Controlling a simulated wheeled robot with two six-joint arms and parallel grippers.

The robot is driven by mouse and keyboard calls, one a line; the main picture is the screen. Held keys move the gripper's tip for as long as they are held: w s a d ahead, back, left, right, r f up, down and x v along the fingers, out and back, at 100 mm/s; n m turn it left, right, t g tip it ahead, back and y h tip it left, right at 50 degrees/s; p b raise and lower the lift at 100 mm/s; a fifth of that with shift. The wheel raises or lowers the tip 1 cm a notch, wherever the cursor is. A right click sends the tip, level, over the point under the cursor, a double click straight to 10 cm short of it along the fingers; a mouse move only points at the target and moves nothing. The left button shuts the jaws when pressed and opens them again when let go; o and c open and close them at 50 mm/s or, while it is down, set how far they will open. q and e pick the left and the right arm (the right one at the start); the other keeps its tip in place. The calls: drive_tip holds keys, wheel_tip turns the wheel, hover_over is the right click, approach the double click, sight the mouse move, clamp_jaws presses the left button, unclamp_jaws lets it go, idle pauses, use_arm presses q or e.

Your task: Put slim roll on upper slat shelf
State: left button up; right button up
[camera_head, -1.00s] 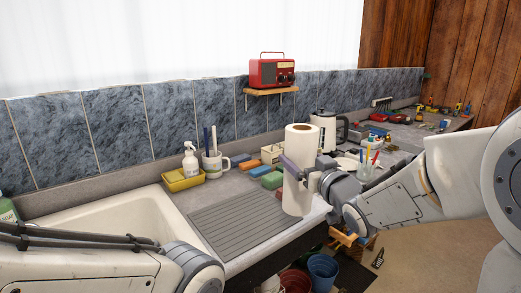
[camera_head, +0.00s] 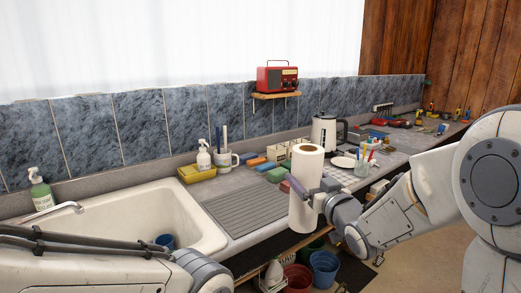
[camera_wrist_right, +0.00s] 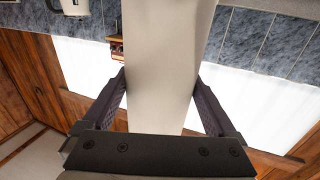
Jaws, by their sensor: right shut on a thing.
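A tall white roll (camera_head: 308,163) stands upright in my right gripper (camera_head: 302,188), in front of the counter's front edge in the head view. The jaws are shut around the roll's middle. In the right wrist view the roll (camera_wrist_right: 165,70) fills the space between the two dark fingers (camera_wrist_right: 160,105). My left arm shows at the lower left of the head view, but its gripper is out of the picture. I see no shelf that I can name for sure as the upper slat shelf; a small wooden wall shelf (camera_head: 270,96) holds a red radio (camera_head: 277,78).
A sink (camera_head: 130,228) and ribbed drainboard (camera_head: 250,210) lie left of the roll. A spray bottle (camera_head: 204,157), mug (camera_head: 222,161), coloured blocks, kettle (camera_head: 325,130) and jar of pens (camera_head: 364,160) crowd the counter. Buckets (camera_head: 324,268) stand on the floor below.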

sight(316, 216)
drive_tip(key=shift+m+h, duration=0.6)
drive_tip(key=shift+h, duration=0.3)
drive_tip(key=f, duration=0.3)
drive_tip(key=d+f, duration=0.1)
drive_tip(key=f, duration=0.2)
drive_tip(key=w+d+f, duration=0.1)
drive_tip(key=f, duration=0.3)
drive_tip(key=shift+f, duration=0.1)
drive_tip(key=s+d+f+m+h, duration=0.1)
drive_tip(key=s+d+f+h, duration=0.1)
drive_tip(key=f, duration=0.3)
drive_tip(key=s+d+f+m+h, duration=0.1)
drive_tip(key=s+d+f, duration=0.1)
drive_tip(key=f, duration=0.4)
drive_tip(key=shift+s+d+f+t+h+p, duration=0.2)
drive_tip(key=shift+s+d+t+h+p, duration=0.1)
drive_tip(key=shift+t+h+p, duration=0.1)
drive_tip(key=shift+d, duration=0.15)
